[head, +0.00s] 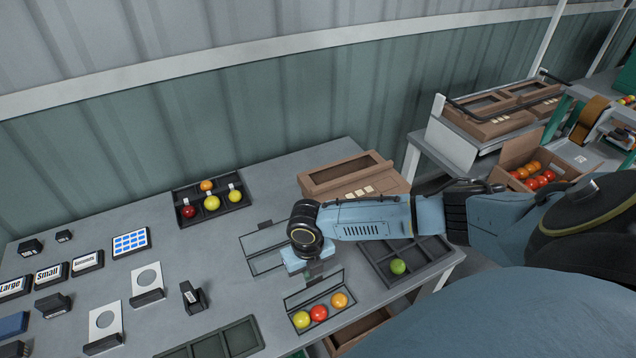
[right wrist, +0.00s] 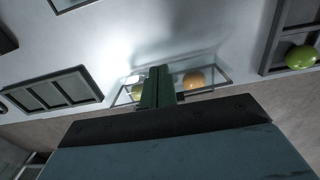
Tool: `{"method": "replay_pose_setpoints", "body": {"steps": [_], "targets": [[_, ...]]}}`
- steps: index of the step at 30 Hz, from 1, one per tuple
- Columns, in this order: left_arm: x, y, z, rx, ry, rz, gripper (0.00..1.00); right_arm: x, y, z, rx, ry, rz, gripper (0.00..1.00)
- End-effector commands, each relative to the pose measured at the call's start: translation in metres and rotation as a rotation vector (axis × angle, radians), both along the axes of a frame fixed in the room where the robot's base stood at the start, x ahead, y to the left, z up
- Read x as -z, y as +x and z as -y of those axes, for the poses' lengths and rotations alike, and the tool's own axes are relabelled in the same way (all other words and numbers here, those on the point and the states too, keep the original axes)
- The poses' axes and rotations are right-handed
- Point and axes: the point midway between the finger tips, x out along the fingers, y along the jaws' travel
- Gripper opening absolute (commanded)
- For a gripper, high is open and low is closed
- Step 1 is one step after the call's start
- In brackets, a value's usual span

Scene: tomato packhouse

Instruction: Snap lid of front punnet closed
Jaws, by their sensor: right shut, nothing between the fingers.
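The front punnet (head: 333,315) is a clear tray holding a yellow (head: 301,320), a red (head: 319,313) and an orange tomato (head: 340,300). Its clear lid (head: 297,299) stands raised along the back edge, open. My right gripper (head: 314,271) is shut and empty, pointing down at the lid's upper edge; I cannot tell whether it touches. In the right wrist view the shut green fingers (right wrist: 158,76) hide the middle of the punnet (right wrist: 216,90), with a yellow and an orange tomato on either side. My left gripper is out of view.
An empty clear punnet (head: 262,262) lies behind the front one. A dark tray (head: 381,273) with a green tomato is to the right, and a dark tray (head: 181,221) with several tomatoes is back left. A brown carton (head: 313,180) stands behind my wrist. The table's front edge is close.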

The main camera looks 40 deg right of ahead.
Motion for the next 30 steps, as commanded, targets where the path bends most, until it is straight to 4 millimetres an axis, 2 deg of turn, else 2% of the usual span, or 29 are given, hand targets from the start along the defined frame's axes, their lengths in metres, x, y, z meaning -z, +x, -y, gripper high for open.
{"method": "replay_pose_setpoints", "body": {"steps": [20, 30], "targets": [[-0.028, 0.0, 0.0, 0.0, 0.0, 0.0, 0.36, -0.009, -0.026, -0.004, 0.0, -0.001, -0.001, 0.0], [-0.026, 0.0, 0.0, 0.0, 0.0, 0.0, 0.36, -0.007, -0.025, -0.004, 0.0, 0.0, 0.0, 0.0]]}}
